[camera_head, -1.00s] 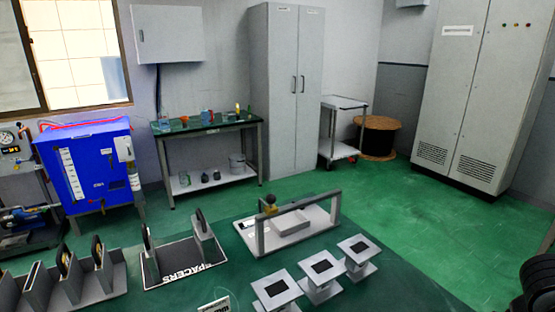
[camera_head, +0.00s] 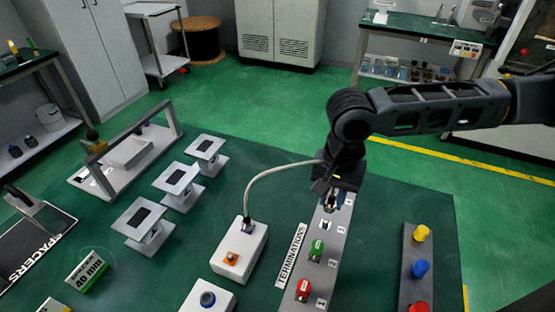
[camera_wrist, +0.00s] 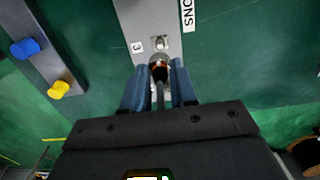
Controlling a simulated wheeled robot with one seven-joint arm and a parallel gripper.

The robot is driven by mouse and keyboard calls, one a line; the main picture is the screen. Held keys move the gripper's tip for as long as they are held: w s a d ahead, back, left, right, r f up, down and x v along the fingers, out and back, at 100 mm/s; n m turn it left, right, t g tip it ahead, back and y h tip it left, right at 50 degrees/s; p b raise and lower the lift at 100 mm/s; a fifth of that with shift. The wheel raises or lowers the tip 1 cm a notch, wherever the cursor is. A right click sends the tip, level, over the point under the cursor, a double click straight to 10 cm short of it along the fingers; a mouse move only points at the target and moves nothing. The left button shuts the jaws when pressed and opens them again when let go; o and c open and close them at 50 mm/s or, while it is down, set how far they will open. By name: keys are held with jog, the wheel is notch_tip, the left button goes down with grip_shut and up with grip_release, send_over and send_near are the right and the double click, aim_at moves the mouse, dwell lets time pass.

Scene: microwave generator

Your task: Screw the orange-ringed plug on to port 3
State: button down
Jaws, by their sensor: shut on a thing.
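The orange-ringed plug (camera_wrist: 158,74) sits between the two blue fingers of my gripper (camera_wrist: 160,86), which is shut on it. A grey cable rises from a white box (camera_head: 240,249) to my gripper (camera_head: 331,200) in the head view. Port 3 (camera_wrist: 160,43), a small metal fitting, shows just beyond the plug on the grey terminations strip (camera_wrist: 140,18), beside the label "3" (camera_wrist: 138,46). The plug looks apart from it, but its height over the strip cannot be told. In the head view my gripper hides most of the plug and the strip's far end.
A green plug (camera_head: 317,249) and a red plug (camera_head: 303,289) stand on the strip's nearer ports. A rack at right holds yellow (camera_head: 421,233), blue (camera_head: 420,268) and red caps. A "TERMINATIONS" sign (camera_head: 292,256) lies left of the strip. Bare green table lies between strip and rack.

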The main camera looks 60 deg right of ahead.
aim_at(330, 206)
jog(key=shift+f+b, duration=1.35)
jog(key=shift+f, duration=1.15)
jog(key=shift+r+p, duration=0.1)
jog(key=shift+p, duration=0.8)
jog(key=shift+f+b, duration=0.3)
jog(key=shift+f, duration=0.3)
dwell(0.5)
jog(key=c, duration=0.8)
grip_release()
jog(key=shift+r, duration=3.9)
